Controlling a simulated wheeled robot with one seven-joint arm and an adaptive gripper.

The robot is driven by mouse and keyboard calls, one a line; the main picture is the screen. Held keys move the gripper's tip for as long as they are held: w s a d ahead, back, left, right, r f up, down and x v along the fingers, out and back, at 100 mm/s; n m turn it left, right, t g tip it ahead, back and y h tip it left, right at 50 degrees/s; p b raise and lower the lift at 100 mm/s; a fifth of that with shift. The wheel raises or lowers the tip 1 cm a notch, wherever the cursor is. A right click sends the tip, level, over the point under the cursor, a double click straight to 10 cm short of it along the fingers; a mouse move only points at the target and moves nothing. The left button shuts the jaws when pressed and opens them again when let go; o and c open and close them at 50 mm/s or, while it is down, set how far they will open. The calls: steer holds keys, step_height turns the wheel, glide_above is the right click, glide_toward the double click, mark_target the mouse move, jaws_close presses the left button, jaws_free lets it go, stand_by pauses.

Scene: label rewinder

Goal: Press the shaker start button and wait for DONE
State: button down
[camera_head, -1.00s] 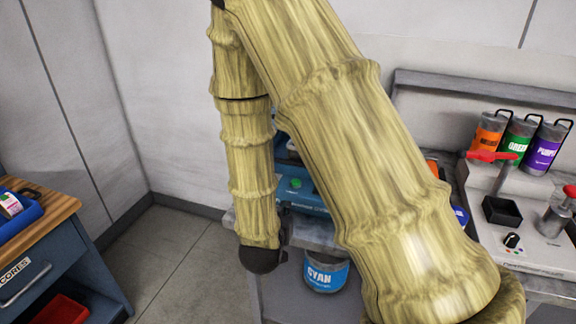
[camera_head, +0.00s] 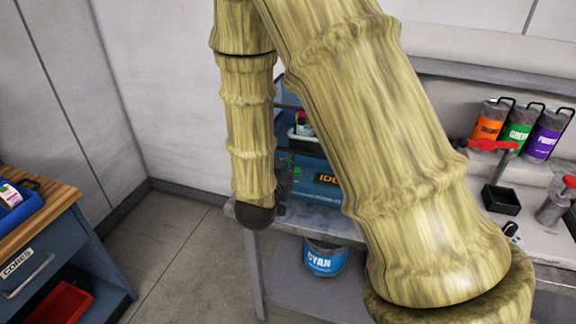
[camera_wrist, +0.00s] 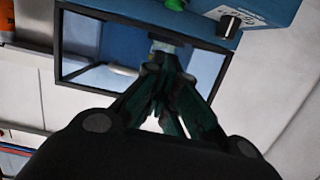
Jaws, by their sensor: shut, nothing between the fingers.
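The blue shaker (camera_head: 319,192) stands on a grey bench behind my arm, partly hidden by it. Its dark display shows orange letters beginning "IDL" (camera_head: 327,179); the rest is covered. In the wrist view the green start button (camera_wrist: 174,4) shows at the top edge, on the blue body (camera_wrist: 270,10) beside a silver knob (camera_wrist: 230,25). My gripper (camera_wrist: 165,48) is shut and empty, its tips in front of a dark-framed opening, appearing below the button in the picture. Whether the tips touch anything cannot be told.
A CYAN can (camera_head: 325,258) stands on the lower shelf. Orange, green and purple cans (camera_head: 545,135) stand at the right behind a red-handled device (camera_head: 492,146). A wooden-topped CORES cabinet (camera_head: 40,262) is at the left. Floor between cabinet and bench is clear.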

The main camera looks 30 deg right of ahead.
steer(key=p, duration=0.3)
glide_above(297, 171)
steer(key=s+a, duration=0.1)
step_height(297, 171, down, 2)
steer(key=shift+f, duration=0.1)
steer(key=shift+f+p, duration=0.4)
steer(key=shift+f, duration=1.3)
steer(key=shift+a, duration=0.1)
steer(key=shift+f, duration=0.1)
